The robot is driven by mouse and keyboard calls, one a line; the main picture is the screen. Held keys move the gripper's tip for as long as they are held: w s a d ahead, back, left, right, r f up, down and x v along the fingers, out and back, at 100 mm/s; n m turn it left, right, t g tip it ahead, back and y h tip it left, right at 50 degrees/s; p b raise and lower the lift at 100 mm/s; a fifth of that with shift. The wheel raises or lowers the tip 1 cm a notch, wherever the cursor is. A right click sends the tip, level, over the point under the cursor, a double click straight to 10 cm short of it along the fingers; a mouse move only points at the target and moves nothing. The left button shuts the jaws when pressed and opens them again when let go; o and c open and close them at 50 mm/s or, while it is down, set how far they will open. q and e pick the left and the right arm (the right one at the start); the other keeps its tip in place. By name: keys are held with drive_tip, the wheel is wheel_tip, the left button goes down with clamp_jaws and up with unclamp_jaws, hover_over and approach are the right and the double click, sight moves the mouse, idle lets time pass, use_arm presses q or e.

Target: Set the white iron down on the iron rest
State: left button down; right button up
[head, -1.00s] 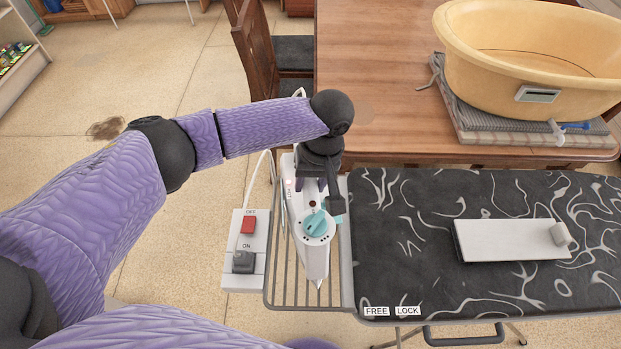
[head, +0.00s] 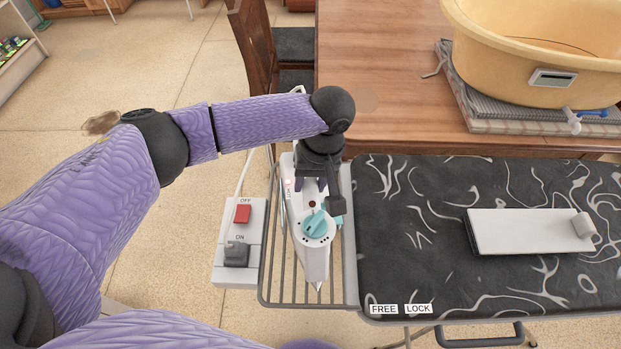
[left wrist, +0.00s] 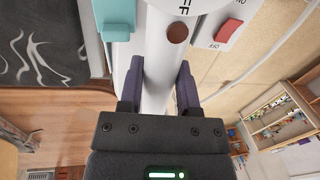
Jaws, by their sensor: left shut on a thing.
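The white iron (head: 316,258) with a teal dial is over the wire iron rest (head: 275,292) at the left end of the ironing board. My left gripper (head: 316,186) is shut on the iron's handle from above. In the left wrist view the two dark fingers (left wrist: 159,85) stand either side of the white handle (left wrist: 157,70). Whether the iron's underside touches the rest's wires is hidden. My right gripper is not in view.
A switch box (head: 240,245) with OFF and ON buttons is beside the rest. The black patterned ironing board (head: 430,260) holds a white block with a small roller-like end (head: 525,231). A wooden table (head: 390,80) behind carries a yellow tub (head: 540,60) on folded cloth.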

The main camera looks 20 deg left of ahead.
use_arm(q)
drive_tip(key=shift+f, duration=0.45)
drive_tip(key=shift+c, duration=1.2)
unclamp_jaws()
